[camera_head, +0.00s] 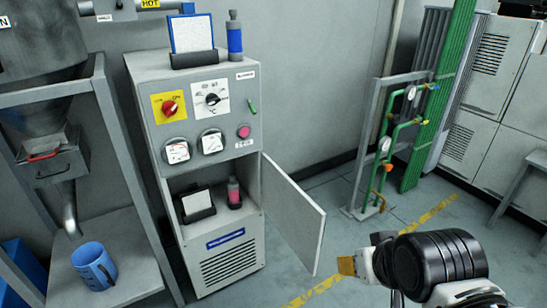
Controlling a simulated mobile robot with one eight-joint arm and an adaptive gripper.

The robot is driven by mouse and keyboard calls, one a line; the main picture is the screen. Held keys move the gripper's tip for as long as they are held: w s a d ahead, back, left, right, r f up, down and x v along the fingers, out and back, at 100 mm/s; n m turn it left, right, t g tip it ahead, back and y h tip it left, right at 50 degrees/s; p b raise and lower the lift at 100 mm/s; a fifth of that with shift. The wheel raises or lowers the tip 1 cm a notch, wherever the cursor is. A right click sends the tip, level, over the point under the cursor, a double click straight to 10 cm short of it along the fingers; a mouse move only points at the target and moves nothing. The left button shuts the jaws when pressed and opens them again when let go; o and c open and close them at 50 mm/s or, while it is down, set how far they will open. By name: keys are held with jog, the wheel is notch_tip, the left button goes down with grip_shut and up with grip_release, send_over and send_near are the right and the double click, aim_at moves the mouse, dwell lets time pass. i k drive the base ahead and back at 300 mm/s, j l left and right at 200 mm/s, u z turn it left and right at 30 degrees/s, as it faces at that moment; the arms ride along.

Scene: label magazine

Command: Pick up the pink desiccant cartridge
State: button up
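The pink desiccant cartridge (234,195), with a dark cap, stands upright inside the open lower compartment of the grey control cabinet (192,110). It is to the right of a dark stand holding a white card (196,203). My gripper (346,265) is at the lower right, well apart from the cartridge, with the open cabinet door (293,210) between them in the picture.
A similar blue cartridge (235,40) stands on the cabinet top beside a framed white card (192,35). A metal shelf (120,272) with a blue mug (94,265) is at left. Green piping on a grey frame (355,160) stands at right. Floor between door and frame looks clear.

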aim_at(234, 186)
jog(key=i+l+u, duration=0.35)
jog(key=l+u, duration=0.15)
jog(key=l, duration=0.15)
jog(key=i+l+u, duration=0.2)
jog(key=l+u, duration=0.25)
jog(key=l, duration=0.25)
jog(key=i+l+u, duration=0.1)
jog(key=l+u, duration=0.4)
jog(key=l, duration=0.3)
jog(key=k+l+u, duration=0.1)
jog(key=l+u, duration=0.35)
jog(key=l, duration=0.35)
jog(key=i+j+z, duration=0.4)
jog(key=j, duration=1.15)
jog(key=i+j+z, duration=0.1)
jog(key=j+z, duration=0.3)
jog(key=j, duration=1.15)
jog(key=k+j+z, duration=0.1)
jog(key=j+z, duration=0.3)
jog(key=j, duration=1.25)
jog(key=i+l, duration=0.1)
jog(key=i, duration=0.35)
jog(key=i+l, duration=0.3)
jog(key=i+j+u, duration=0.05)
